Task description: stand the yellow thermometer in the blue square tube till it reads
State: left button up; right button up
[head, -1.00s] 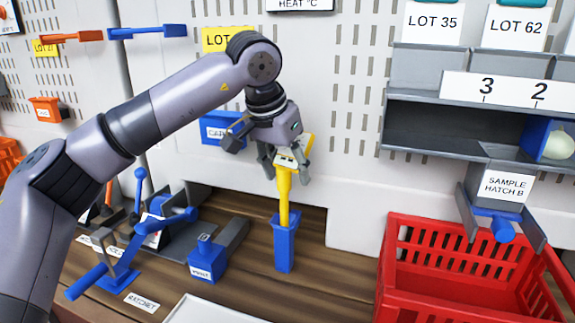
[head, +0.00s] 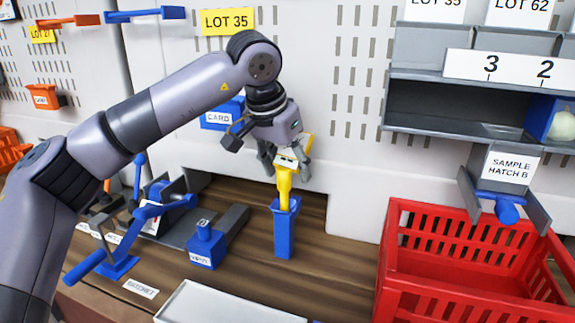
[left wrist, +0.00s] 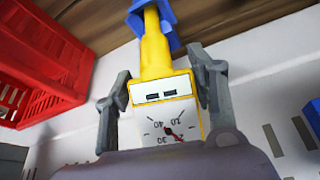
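The yellow thermometer (head: 284,187) stands nearly upright with its lower stem inside the blue square tube (head: 285,232), which stands on the wooden bench. My left gripper (head: 285,161) is at the thermometer's head, one finger on each side, and looks shut on it. In the left wrist view the thermometer (left wrist: 154,52) has a white dial with a red needle, and its small display shows two dark dashes. The tube's blue mouth (left wrist: 152,14) surrounds the stem there. The stem's lower end is hidden in the tube. My right gripper is not in view.
A red crate (head: 396,262) stands right of the tube, below a sample hatch (head: 508,166). A blue block (head: 205,247) and a blue lever device (head: 120,262) are to the left. A white tray (head: 215,305) lies in front. Bare bench surrounds the tube.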

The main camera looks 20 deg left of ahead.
pick_arm(q)
jog(key=o, duration=0.4)
jog(key=shift+o, duration=0.2)
